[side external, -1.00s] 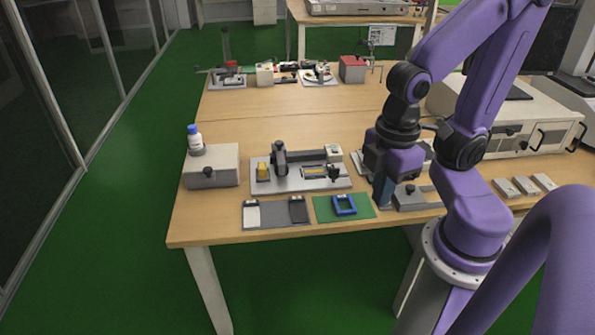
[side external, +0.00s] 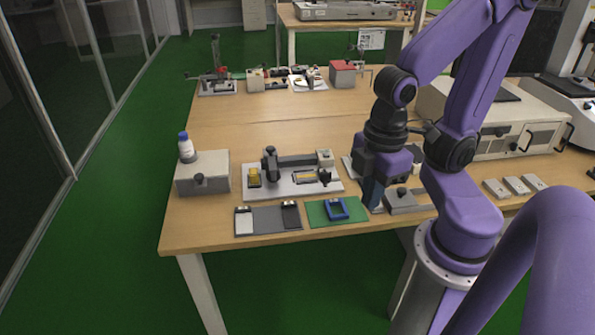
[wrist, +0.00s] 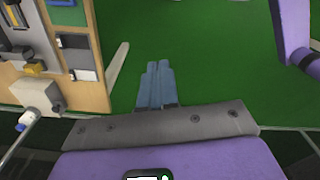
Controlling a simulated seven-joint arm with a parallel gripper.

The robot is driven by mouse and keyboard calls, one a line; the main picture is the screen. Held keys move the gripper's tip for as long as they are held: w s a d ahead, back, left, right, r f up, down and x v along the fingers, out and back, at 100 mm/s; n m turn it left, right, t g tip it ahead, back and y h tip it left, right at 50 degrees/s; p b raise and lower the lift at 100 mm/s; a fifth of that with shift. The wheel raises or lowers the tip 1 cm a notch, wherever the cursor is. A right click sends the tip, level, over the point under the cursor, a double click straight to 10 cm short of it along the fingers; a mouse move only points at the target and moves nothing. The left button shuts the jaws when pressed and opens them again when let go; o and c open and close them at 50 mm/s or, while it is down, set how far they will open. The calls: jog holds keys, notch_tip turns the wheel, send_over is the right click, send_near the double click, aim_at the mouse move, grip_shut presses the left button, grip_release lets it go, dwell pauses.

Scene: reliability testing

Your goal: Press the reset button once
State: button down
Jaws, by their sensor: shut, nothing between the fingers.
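No button with a readable reset label shows. A grey box (side external: 403,203) with a dark knob (side external: 402,192) on top stands right beside my gripper (side external: 373,200) in the side view.
A fixture plate (side external: 290,184), a blue frame (side external: 337,209) on a green mat (side external: 317,216) and a grey tray (side external: 267,219) lie left of my gripper. Small grey blocks (side external: 514,186) lie right.

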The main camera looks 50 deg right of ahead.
jog(key=w+d+f+m+t, duration=0.2)
jog(key=w+t, duration=0.1)
jog(key=w, duration=1.4)
jog(key=w+d+f+m+t, duration=0.1)
jog(key=w+d+f+t, duration=0.15)
jog(key=w+d, duration=0.75)
jog(key=m+t, duration=0.1)
jog(key=t, duration=0.3)
send_over(328, 155)
notch_tip(328, 155, down, 9)
jog(key=shift+r+g+h, duration=0.2)
jog(key=shift+g+h, duration=0.05)
jog(key=shift+h, duration=0.15)
jog(key=shift+f, duration=4.4)
